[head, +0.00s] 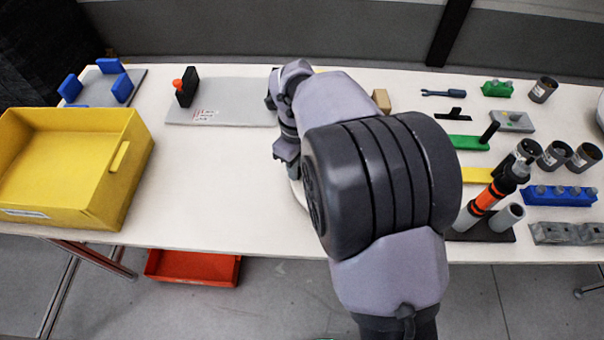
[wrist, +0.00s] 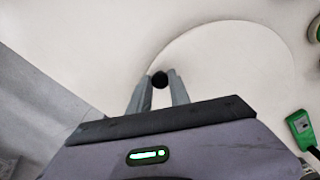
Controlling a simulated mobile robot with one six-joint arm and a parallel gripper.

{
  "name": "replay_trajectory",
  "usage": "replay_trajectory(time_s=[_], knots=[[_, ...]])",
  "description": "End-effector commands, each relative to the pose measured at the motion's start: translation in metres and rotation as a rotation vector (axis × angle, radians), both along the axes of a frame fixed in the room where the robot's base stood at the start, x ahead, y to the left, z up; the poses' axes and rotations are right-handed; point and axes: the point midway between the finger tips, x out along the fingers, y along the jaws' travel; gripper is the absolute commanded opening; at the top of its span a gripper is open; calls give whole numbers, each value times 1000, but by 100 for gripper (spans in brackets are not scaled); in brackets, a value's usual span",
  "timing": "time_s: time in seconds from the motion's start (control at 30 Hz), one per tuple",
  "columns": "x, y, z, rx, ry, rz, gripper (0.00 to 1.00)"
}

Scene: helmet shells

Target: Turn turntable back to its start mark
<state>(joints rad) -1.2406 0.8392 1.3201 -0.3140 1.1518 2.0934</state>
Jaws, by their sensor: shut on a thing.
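The turntable (wrist: 230,75) is a pale round disc that fills much of the wrist view, nearly the same white as the table. A black round knob (wrist: 160,80) stands near its left edge, seen from above. My gripper (wrist: 159,77) has its two grey fingers shut on this knob, one on each side. In the head view my arm hides nearly all of the turntable; only a sliver of its pale edge (head: 298,190) shows. I cannot make out a start mark in either view.
A yellow bin (head: 130,185) stands at the table's left. A grey plate (head: 222,112) lies at the back. Right of my arm are an orange-and-black tool (head: 487,198), a blue block (head: 560,197) and several dark cups. The left-middle table is clear.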

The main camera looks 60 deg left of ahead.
Motion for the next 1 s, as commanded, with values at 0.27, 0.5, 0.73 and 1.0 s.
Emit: replay_trajectory(time_s=[0.27,0.5,0.73,1.0], knots=[[10,18,0,0,0,-150,0],[15,25,0,0,-1,-215,0],[16,27,0,0,-2,-230,0],[16,27,0,0,-1,-230,0]])
